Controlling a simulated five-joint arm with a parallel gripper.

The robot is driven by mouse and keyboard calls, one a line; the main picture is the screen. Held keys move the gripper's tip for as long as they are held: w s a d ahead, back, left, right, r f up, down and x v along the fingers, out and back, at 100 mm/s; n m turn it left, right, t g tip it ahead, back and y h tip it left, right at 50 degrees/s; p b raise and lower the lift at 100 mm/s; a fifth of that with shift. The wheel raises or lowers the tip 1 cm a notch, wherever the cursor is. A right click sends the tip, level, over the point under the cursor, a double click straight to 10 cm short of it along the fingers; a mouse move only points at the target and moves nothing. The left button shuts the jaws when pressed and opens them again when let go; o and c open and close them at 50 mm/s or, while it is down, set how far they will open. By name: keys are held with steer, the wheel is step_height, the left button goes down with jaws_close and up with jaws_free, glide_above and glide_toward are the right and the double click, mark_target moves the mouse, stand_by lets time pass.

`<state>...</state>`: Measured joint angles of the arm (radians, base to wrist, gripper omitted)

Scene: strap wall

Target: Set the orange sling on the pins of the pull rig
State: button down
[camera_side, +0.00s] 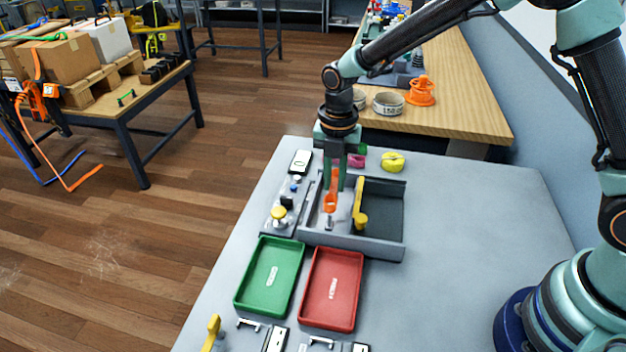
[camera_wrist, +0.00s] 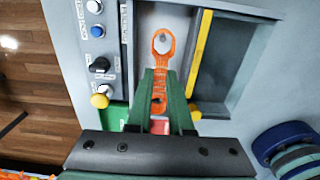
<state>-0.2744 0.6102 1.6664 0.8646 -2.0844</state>
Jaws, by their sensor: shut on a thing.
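My gripper (camera_side: 341,181) is shut on the orange sling (camera_side: 331,192), which hangs below the fingers over the pull rig (camera_side: 350,243). In the wrist view the sling (camera_wrist: 171,52) runs out between the fingers (camera_wrist: 161,75), with a rounded eye at its far end. A pale area shows inside that eye; I cannot tell whether it is a pin. The pull rig is a grey, low-walled box with a light bed on the left and a dark bay on the right. A small metal piece, possibly a pin (camera_side: 329,222), shows just below the sling.
A yellow bar (camera_side: 358,203) stands right of the sling. A panel with knobs (camera_side: 279,214) lies along the rig's left side. Green (camera_side: 270,276) and red (camera_side: 332,289) trays sit in front. A yellow roll (camera_side: 392,161) lies behind. The table's right side is clear.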

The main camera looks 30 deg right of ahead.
steer(key=shift+f, duration=2.3)
steer(key=shift+f, duration=0.15)
steer(key=c, duration=0.7)
jaws_free()
steer(key=shift+c, duration=0.2)
steer(key=o, duration=0.4)
steer(key=shift+r, duration=3)
